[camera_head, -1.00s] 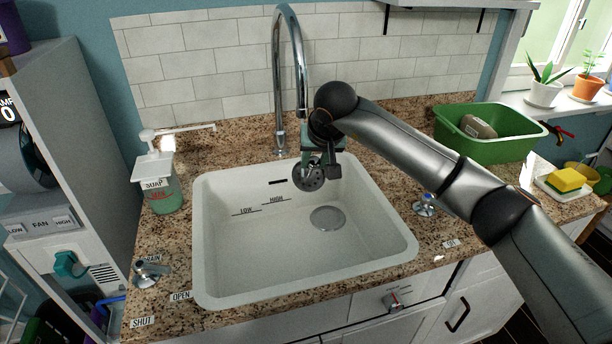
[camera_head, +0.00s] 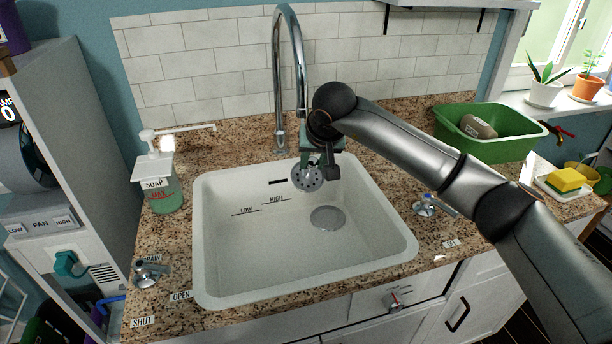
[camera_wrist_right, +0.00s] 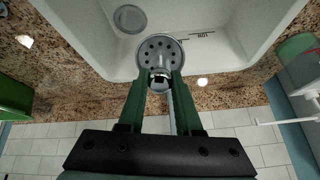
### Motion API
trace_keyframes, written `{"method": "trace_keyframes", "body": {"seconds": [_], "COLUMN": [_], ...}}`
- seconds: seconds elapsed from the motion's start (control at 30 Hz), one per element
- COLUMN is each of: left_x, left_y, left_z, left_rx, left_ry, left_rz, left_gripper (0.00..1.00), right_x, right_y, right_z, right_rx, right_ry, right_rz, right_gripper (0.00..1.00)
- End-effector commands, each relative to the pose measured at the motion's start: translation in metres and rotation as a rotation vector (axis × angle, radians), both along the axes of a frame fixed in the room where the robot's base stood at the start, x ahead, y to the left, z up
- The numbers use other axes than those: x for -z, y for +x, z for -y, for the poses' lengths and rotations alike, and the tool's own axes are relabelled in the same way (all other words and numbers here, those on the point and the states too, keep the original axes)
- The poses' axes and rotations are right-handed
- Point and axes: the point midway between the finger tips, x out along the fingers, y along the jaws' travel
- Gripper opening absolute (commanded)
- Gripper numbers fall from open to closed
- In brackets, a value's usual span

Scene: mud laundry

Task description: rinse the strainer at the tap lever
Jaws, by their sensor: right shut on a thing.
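The strainer (camera_head: 307,177), a round grey metal disc with several holes, hangs at the back of the white sink (camera_head: 215,270). My right gripper (camera_head: 322,160) is shut on it by its knob, which the wrist view shows between the green fingers (camera_wrist_right: 160,84); the strainer's holed face (camera_wrist_right: 160,52) points away from the fingers. The chrome tap (camera_head: 276,70) arches beside it, with its spout end just left of and above the strainer. I make out no clear water stream. The tap lever (camera_head: 428,204), with a blue mark, is on the counter right of the sink. My left gripper is not in view.
A drain lever (camera_head: 148,272) stands on the left counter near OPEN and SHUT labels. A soap dispenser (camera_head: 160,185) is at back left. A green tub (camera_head: 485,148) and a yellow sponge (camera_head: 566,180) are at right. The sink's drain (camera_head: 327,217) is uncovered by objects.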

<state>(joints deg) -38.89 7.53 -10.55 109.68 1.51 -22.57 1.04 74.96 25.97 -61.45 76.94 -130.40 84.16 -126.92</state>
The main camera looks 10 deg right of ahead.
Motion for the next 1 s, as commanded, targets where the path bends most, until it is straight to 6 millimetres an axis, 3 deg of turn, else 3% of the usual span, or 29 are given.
{"method": "trace_keyframes", "body": {"seconds": [0.37, 1.0], "left_x": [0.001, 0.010], "left_y": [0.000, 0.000], "left_z": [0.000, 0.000], "left_rx": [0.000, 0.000], "left_ry": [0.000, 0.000], "left_rz": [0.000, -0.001], "left_gripper": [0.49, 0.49], "right_x": [0.000, 0.000], "right_y": [0.000, -0.041], "right_z": [0.006, 0.036], "right_rx": [0.002, 0.001], "right_ry": [-0.001, -0.002], "right_rz": [0.002, 0.002], "right_gripper": [0.00, 0.00]}}
